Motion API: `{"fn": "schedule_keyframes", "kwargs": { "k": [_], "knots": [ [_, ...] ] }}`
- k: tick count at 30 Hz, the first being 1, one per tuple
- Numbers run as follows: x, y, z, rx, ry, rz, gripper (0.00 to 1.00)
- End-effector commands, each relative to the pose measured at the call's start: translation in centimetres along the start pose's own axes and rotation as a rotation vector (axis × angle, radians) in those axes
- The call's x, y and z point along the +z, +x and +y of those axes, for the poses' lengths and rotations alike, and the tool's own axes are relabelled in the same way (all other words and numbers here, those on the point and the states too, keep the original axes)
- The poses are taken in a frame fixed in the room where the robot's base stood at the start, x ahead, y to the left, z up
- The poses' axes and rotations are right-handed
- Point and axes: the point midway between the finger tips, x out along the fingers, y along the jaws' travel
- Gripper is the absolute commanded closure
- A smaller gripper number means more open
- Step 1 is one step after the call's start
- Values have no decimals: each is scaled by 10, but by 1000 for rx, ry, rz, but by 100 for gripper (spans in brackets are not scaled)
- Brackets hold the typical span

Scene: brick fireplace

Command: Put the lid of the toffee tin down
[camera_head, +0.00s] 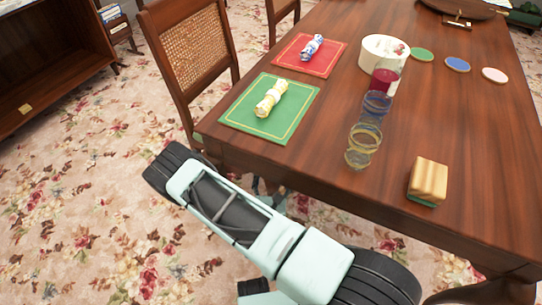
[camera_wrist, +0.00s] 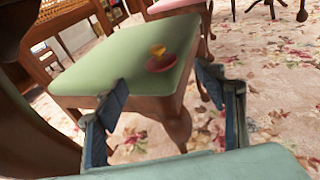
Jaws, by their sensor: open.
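A red disc with a yellow knob (camera_wrist: 160,61), which looks like a lid, lies knob up on a green chair seat (camera_wrist: 115,60) in the wrist view. My gripper (camera_wrist: 162,80) is open, with its fingers apart on either side of the view. The disc shows beyond the gap between the fingertips, and nothing is held. In the head view, a round white tin (camera_head: 376,54) with a patterned top stands on the table; I cannot tell whether it is the toffee tin. My arm hides most of the gripper there.
The wooden table (camera_head: 310,135) holds a green mat (camera_head: 242,113), a red mat (camera_head: 292,57), clear glasses (camera_head: 362,145), a red glass (camera_head: 383,83), several round coasters (camera_head: 421,55) and a striped block (camera_head: 428,178). A cane-backed chair (camera_head: 190,55) stands beside it.

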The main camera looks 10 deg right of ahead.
Motion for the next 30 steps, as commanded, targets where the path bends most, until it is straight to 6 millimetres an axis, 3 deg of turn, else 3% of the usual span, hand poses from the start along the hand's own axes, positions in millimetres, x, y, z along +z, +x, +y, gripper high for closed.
{"fn": "schedule_keyframes", "kwargs": {
  "k": [5, 12, 20, 27, 30],
  "knots": [
    [1, 11, 1, 17, -38, -15, 36],
    [0, 49, 1, 14, -34, -14, 36],
    [0, 71, 1, 13, -34, -13, 36],
    [-1, 105, 1, 14, -32, -12, 36],
    [0, 109, 1, 14, -34, -11, 36]
  ]
}}
